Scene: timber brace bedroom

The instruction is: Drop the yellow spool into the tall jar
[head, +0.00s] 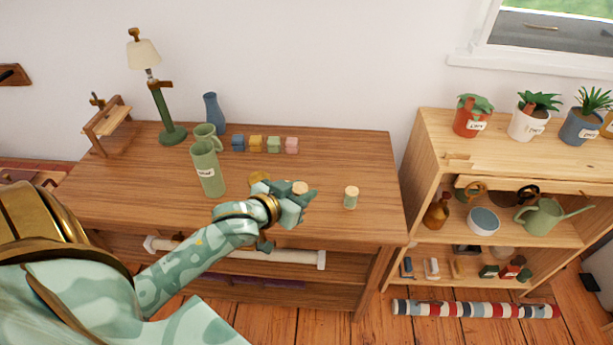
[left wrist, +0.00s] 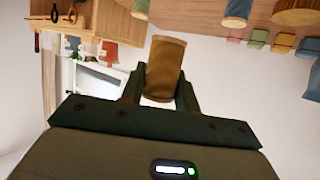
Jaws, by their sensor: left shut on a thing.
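The yellow spool (left wrist: 165,68) is held between the fingers of my left gripper (left wrist: 160,92) in the left wrist view. In the head view my left gripper (head: 290,200) is over the front part of the table, and the tan top of the spool (head: 300,187) shows between its fingers. The tall jar (head: 208,170) is green with a white label. It stands upright on the table, left of my gripper and apart from it. The inside of the jar is hidden. My right gripper is not in view.
A green mug (head: 206,134), blue vase (head: 214,112), lamp (head: 170,120) and several small blocks (head: 256,143) stand farther back. The table's right end is mostly clear.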

